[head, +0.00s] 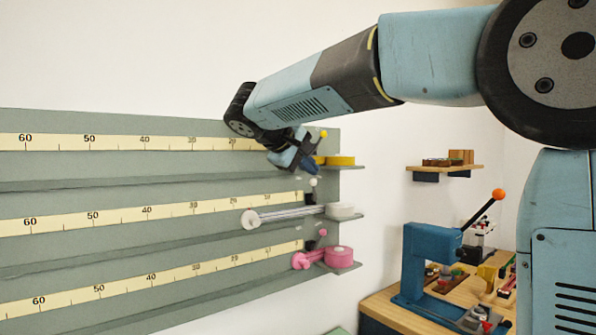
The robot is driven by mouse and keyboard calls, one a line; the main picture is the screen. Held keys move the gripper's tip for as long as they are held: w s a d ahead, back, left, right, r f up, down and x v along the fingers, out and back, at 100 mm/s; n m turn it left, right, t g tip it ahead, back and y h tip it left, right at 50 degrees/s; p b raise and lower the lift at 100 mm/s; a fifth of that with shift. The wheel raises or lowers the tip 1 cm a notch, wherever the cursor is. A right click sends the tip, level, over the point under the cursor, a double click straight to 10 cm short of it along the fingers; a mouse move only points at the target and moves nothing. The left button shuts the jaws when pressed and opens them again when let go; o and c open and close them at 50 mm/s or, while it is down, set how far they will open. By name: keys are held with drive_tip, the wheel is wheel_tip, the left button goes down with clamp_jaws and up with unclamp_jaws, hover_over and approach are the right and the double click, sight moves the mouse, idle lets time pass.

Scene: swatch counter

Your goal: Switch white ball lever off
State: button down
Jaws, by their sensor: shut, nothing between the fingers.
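The white ball lever (313,182) is a small white ball at the right end of the middle rail, close to a short dark part of the grey wall panel (150,185). My gripper (308,168) is shut and empty. It appears just above and left of the white ball in the head view, pointing down and to the right. I cannot tell whether it touches the ball. A yellow ball (323,133) shows at the upper rail, and a pink ball (323,232) at the lower rail. My gripper and wrist hide part of the upper rail's right end.
A clear rod with a white end (285,214) lies along the middle rail to a white disc (340,211). Below are pink parts (338,258); above is a yellow disc (340,160). A blue press (425,260) with an orange-knobbed handle stands right on a wooden bench.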

drive_tip(key=s+d+f+m+g+y, duration=0.3)
drive_tip(key=s+d+f+y, duration=0.1)
drive_tip(key=s+d+f, duration=0.8)
drive_tip(key=s+d+f+m+y, duration=0.3)
drive_tip(key=s+f, duration=0.8)
drive_tip(key=s, duration=0.4)
drive_tip(key=shift+s+f+m+y, duration=0.15)
drive_tip(key=shift+m+y, duration=0.45)
drive_tip(key=shift+m, duration=0.2)
drive_tip(key=shift+a, duration=0.1)
